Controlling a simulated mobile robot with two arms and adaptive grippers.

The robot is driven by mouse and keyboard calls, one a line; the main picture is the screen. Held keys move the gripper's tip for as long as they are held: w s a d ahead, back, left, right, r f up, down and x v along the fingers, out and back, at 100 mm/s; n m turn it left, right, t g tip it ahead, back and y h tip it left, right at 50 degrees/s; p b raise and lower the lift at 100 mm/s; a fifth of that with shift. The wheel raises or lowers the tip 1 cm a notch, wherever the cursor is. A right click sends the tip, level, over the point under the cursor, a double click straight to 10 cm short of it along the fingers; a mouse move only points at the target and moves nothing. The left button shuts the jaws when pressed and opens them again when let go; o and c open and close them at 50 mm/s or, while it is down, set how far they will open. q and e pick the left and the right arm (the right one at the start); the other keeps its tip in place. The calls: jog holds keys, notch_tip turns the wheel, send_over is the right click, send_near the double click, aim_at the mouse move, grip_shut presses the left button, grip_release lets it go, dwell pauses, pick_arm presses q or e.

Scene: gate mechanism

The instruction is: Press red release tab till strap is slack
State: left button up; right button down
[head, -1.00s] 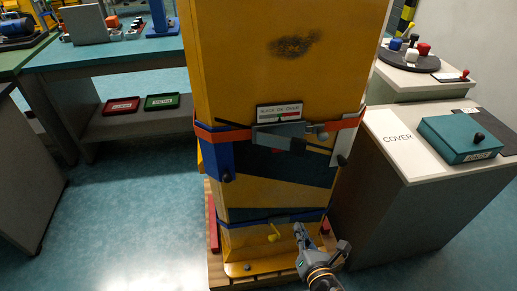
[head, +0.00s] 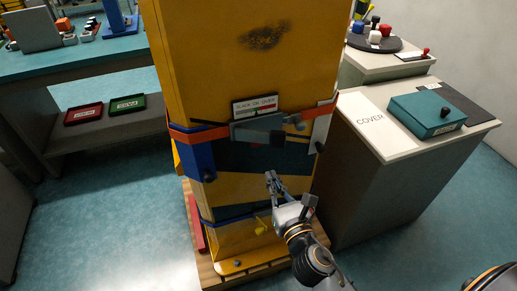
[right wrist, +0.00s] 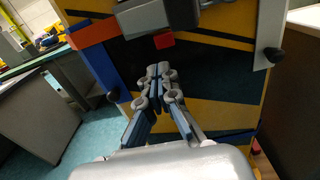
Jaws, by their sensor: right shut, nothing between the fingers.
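The red release tab (right wrist: 164,41) shows in the right wrist view under the grey buckle (right wrist: 160,15). I cannot make the tab out in the head view. The buckle (head: 258,130) sits on the orange-red strap (head: 195,133), which runs straight around the yellow cabinet (head: 225,60); the strap also shows in the right wrist view (right wrist: 92,32). My right gripper (head: 271,176) is shut and empty, pointing up in front of the cabinet below the buckle. In the right wrist view its fingertips (right wrist: 158,70) are below the tab, with a visible gap. My left gripper is not in view.
A label plate (head: 254,105) is above the buckle. A grey counter with a teal box (head: 428,115) stands close at right. Open floor lies to the left.

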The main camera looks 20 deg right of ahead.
jog(key=w+p, duration=0.1)
jog(key=w, duration=1)
jog(key=shift+a, duration=0.2)
jog(key=shift+w, duration=0.2)
